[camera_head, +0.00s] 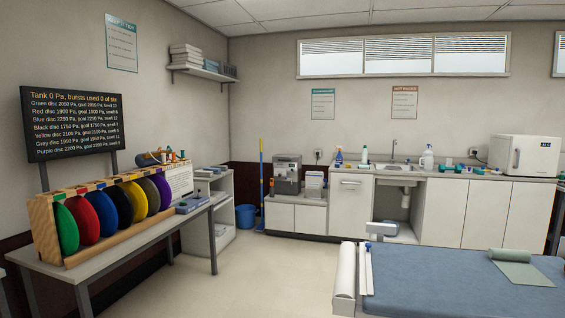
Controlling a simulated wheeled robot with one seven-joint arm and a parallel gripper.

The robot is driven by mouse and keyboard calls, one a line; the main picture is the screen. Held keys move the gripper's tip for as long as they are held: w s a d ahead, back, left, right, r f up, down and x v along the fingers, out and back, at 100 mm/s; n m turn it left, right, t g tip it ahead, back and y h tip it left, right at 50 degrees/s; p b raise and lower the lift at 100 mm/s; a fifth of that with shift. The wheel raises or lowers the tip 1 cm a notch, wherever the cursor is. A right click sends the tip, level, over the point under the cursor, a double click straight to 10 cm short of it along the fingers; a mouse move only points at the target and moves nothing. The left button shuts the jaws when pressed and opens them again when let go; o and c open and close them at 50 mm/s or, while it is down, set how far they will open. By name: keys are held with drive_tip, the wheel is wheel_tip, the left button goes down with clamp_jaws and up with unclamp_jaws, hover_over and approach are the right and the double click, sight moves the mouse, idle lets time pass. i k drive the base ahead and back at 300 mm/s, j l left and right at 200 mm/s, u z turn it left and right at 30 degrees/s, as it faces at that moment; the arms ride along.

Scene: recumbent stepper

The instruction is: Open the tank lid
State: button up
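I cannot tell for certain which thing is the tank, and no lid shows clearly. A small brownish cylinder-like item (150,159) with coloured parts sits on the left table behind the wooden disc rack (45,228). Its details are too small to make out, and the rack partly hides it. The dark board (72,124) above the rack reads "Tank 0 Pa" and lists several coloured discs with pressures. My gripper is not in view.
The rack holds several discs, from a green disc (66,229) to a purple disc (161,188), on the grey table (150,235). A blue padded bench (450,292) fills the lower right. Open floor (265,270) lies between. A counter (450,175) runs along the back.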

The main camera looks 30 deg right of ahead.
sight(277, 158)
drive_tip(key=i, duration=3.45)
drive_tip(key=i+l+z, duration=0.1)
drive_tip(key=i+z, duration=0.15)
drive_tip(key=i, duration=0.3)
drive_tip(key=i+z, duration=0.3)
drive_tip(key=i, duration=0.2)
drive_tip(key=i+j+z, duration=0.1)
drive_tip(key=i+z, duration=0.15)
drive_tip(key=i, duration=0.3)
drive_tip(key=i+j+z, duration=0.25)
drive_tip(key=i, duration=0.25)
drive_tip(key=i+j+z, duration=0.1)
drive_tip(key=i+z, duration=0.35)
drive_tip(key=i, duration=1.45)
drive_tip(key=i+l+u, duration=0.2)
drive_tip(key=i, duration=0.3)
drive_tip(key=i+l+u, duration=0.1)
drive_tip(key=i+u, duration=0.15)
drive_tip(key=i, duration=0.3)
drive_tip(key=i+l+u, duration=0.2)
drive_tip(key=i, duration=0.25)
drive_tip(key=i+l, duration=0.05)
drive_tip(key=l, duration=0.05)
